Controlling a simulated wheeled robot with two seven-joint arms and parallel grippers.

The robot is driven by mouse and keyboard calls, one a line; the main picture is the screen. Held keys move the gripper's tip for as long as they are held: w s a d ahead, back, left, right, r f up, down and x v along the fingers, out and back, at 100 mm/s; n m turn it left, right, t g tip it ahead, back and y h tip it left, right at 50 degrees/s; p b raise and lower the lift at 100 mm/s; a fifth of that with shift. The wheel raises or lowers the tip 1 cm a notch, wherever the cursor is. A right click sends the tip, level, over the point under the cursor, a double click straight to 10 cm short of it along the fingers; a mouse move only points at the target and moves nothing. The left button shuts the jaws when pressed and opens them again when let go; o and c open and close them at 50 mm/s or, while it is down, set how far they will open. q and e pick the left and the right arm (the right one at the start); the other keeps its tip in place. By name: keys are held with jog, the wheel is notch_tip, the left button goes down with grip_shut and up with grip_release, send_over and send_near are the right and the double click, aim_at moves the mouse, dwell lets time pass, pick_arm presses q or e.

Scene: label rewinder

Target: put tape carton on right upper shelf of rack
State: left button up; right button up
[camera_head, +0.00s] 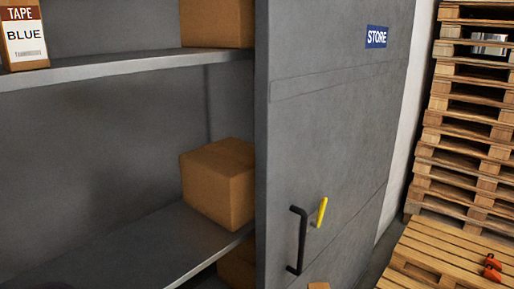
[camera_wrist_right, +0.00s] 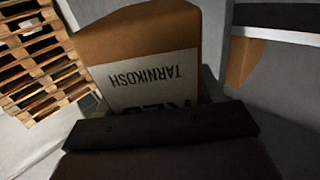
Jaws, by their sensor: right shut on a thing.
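A brown tape carton (camera_wrist_right: 140,45) with a white label fills the middle of the right wrist view. Its print is upside down and reads "TARNIKOSH", with a partly hidden word that looks like "RED". My right gripper (camera_wrist_right: 165,125) is a dark bar across the carton's near end and is shut on it. The grey rack in the head view has an upper shelf (camera_head: 120,68) and a lower shelf (camera_head: 130,250). A "TAPE BLUE" carton (camera_head: 25,38) stands on the upper shelf at far left. My left gripper is not in view.
Plain brown cartons stand at the right end of the upper shelf (camera_head: 217,22) and lower shelf (camera_head: 220,185). A grey panel marked "STORE" (camera_head: 376,37), with a black handle (camera_head: 298,240), borders the shelves. Pallets (camera_head: 470,130) stand at right. The upper shelf's middle is clear.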

jog(key=shift+h, duration=0.3)
jog(key=s+f, duration=0.1)
jog(key=s+d+f, duration=0.2)
jog(key=f, duration=0.1)
jog(key=shift+s+b, duration=0.4)
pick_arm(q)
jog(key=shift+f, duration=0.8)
pick_arm(e)
jog(key=s+f, duration=0.4)
jog(key=f, duration=0.1)
jog(key=shift+s+d, duration=0.15)
jog(key=shift+s, duration=0.1)
